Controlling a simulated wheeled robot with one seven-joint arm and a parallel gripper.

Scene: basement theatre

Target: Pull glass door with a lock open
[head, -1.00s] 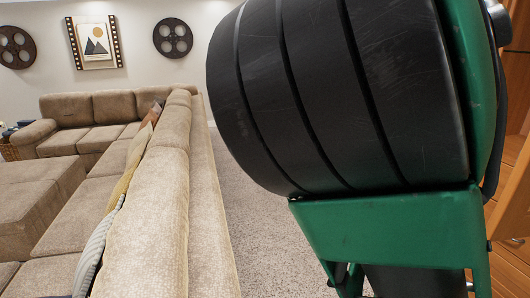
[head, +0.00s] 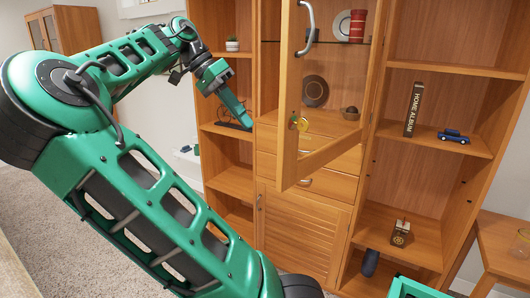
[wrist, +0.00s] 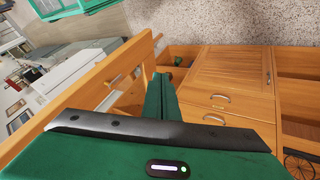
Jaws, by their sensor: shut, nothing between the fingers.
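The glass door (head: 290,145) has a wooden frame and belongs to the tall wooden cabinet. It stands partly open, its free left edge swung out and its right side toward the cabinet. A curved metal handle (head: 307,28) is near its top, and a brass-coloured lock with a key (head: 300,122) sits on the frame below. My gripper (head: 243,122) is shut and empty, to the left of the door's free edge and apart from the handle. In the wrist view my gripper's fingers (wrist: 162,90) show close beside a wooden frame; I cannot tell whether they touch it.
Open shelves flank the door, with a book (head: 413,109) and a blue toy car (head: 453,136) on the right. Drawers and a louvred lower door (head: 305,230) are below. A wooden side table (head: 500,245) stands at the right. Carpet (head: 120,255) shows at lower left.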

